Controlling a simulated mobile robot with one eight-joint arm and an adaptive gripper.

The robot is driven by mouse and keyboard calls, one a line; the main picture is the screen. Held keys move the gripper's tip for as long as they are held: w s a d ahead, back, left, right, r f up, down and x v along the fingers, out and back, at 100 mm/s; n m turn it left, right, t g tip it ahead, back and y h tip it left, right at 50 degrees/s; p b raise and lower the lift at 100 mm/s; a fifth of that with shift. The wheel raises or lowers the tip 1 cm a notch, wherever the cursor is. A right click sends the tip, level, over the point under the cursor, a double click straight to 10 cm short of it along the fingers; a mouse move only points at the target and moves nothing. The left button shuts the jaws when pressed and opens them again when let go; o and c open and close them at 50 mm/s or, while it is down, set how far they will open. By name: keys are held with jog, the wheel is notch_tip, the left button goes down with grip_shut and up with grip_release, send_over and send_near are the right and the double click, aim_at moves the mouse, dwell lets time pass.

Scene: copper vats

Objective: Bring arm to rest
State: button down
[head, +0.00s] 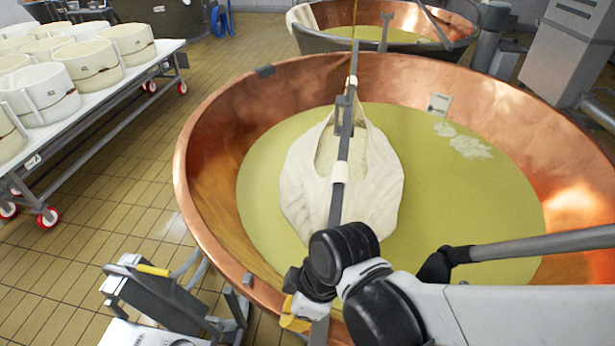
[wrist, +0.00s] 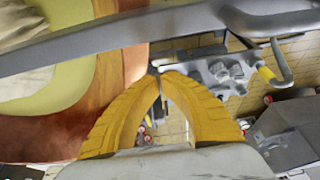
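My arm reaches in from the lower right in the head view, over the near rim of the copper vat (head: 215,155). My gripper (head: 294,318) has yellow fingers, partly hidden behind the black wrist joints. In the wrist view the curved fingers of my gripper (wrist: 160,72) meet at their tips, with nothing seen between them. A grey bar (head: 347,140) runs across the vat and holds a white cloth (head: 300,190) of curd in yellow-green whey. The bar (wrist: 110,42) passes close beyond the fingertips; I cannot tell if they touch it.
A white-topped cart (head: 165,50) with several round moulds stands at left on red-wheeled casters. A metal stand with a yellow handle (head: 150,270) is beside the vat at lower left. A second vat (head: 405,15) is behind. Tiled floor (head: 130,190) is clear between cart and vat.

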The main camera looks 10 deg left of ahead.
jog(key=w+d+r+m+t+h, duration=0.1)
jog(key=w+d+r+m+t, duration=0.1)
jog(key=d+r+m, duration=0.3)
jog(key=w+d+r+m+t+h+p, duration=0.1)
jog(key=d+r+m, duration=0.5)
jog(key=d, duration=0.6)
jog(key=w+d+r+m+t+h+p, duration=0.1)
jog(key=w+d+r+m+t, duration=0.3)
jog(key=d, duration=0.5)
jog(key=shift+w+d+r+m+h, duration=0.15)
jog(key=shift+w+r+m+h, duration=0.2)
jog(key=shift+r+m, duration=0.7)
jog(key=shift+s+f, duration=0.1)
jog(key=shift+f, duration=0.05)
